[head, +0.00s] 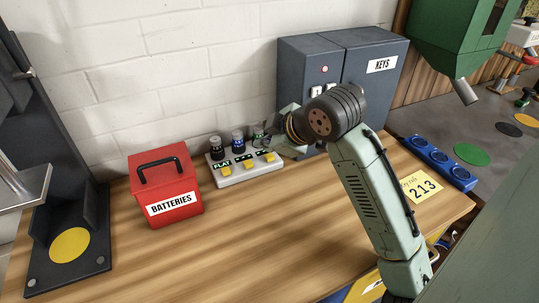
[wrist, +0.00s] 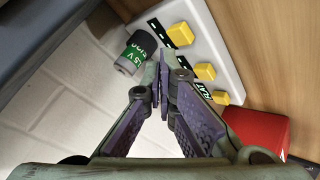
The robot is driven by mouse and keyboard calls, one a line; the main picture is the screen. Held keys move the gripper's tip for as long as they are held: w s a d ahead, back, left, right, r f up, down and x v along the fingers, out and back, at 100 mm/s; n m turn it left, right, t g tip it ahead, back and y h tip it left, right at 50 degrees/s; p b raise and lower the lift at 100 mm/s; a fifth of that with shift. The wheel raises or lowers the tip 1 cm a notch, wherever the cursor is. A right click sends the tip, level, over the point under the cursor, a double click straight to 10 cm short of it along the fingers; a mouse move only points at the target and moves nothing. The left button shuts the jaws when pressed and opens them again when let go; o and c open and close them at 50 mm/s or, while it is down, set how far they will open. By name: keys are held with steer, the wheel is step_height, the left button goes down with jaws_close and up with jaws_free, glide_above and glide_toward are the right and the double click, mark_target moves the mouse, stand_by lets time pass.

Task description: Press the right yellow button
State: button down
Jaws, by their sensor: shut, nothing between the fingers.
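A white panel (head: 235,178) with three yellow buttons in a row stands on the workbench. The right yellow button (head: 270,157) is at the end nearest my arm; in the wrist view it is the top one (wrist: 180,34). The middle yellow button (head: 247,162) and left yellow button (head: 223,170) also show. My gripper (wrist: 161,76) is shut and empty, its fingertips beside the row of batteries behind the buttons. In the wrist view the right button appears above and right of the fingertips, with a visible gap in the picture.
Behind the buttons stand a black battery (head: 215,147), a blue battery (head: 238,141) and a green battery (wrist: 137,50). A red batteries box (head: 165,184) is left of the panel. A grey key cabinet (head: 362,68) stands behind my arm. The front of the workbench (head: 260,235) is clear.

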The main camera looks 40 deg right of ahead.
steer(key=shift+f+b, duration=0.5)
